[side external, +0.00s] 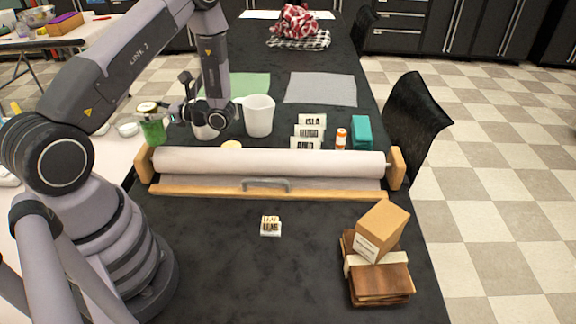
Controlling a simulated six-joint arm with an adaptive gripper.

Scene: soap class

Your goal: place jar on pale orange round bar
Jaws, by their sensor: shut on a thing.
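A green jar (153,128) with a gold-coloured lid is at the left edge of the dark table, upright. My gripper (166,114) reaches in from the jar's right side and is shut on it; the fingertips are small and partly hidden. I cannot tell whether the jar's base touches anything. A pale orange round bar (232,145) shows just behind the paper roll, to the right of the jar; its front is hidden by the roll.
A wood-framed paper roll (270,163) spans the table in front of the jar. Stacked brown boxes (378,275) sit at front right.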

